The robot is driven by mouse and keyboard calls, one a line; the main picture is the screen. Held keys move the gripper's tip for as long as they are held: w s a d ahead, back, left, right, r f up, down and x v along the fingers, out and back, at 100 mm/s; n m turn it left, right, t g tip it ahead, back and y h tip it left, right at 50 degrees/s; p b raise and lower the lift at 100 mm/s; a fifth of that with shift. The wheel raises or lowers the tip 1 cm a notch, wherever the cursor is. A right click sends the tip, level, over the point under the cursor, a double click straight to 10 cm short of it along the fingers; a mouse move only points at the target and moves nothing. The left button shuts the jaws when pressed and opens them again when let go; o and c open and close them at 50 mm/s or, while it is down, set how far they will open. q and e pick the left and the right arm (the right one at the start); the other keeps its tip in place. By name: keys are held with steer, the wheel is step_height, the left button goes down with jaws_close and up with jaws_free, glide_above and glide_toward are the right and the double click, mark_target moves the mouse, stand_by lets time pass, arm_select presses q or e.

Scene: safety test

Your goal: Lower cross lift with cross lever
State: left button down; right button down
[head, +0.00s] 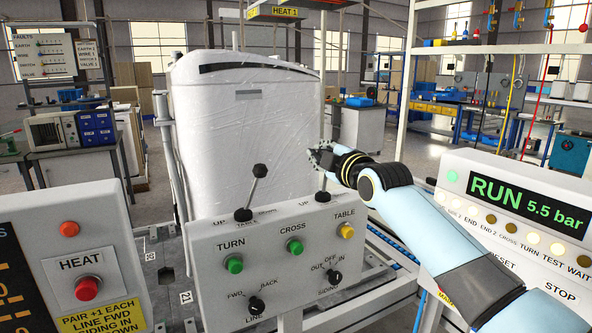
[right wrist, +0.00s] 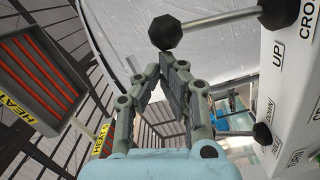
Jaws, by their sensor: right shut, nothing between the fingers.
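The grey control box (head: 285,255) has two black-knobbed levers on top. The right one, which I take to be the cross lever (head: 323,185), is partly hidden by my right gripper (head: 322,150). In the right wrist view its black knob (right wrist: 165,32) is large, with an "UP" label beside its base. My right gripper's fingertips (right wrist: 172,62) are together and empty, just below that knob in the picture; I cannot tell whether they touch it. The left lever (head: 257,185) stands tilted, apart from my gripper. Which part is the cross lift I cannot tell. My left gripper is not in view.
A large white wrapped body (head: 245,120) stands behind the control box. A "HEAT" panel (head: 80,270) with red buttons is at the left. A hanging heater (head: 285,12) is overhead.

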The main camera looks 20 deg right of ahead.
arm_select(q)
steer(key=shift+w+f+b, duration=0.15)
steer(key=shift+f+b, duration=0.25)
steer(key=shift+b, duration=0.05)
arm_select(e)
steer(key=shift+d+m, duration=1.7)
steer(key=shift+d, duration=0.25)
steer(key=shift+w+r, duration=0.1)
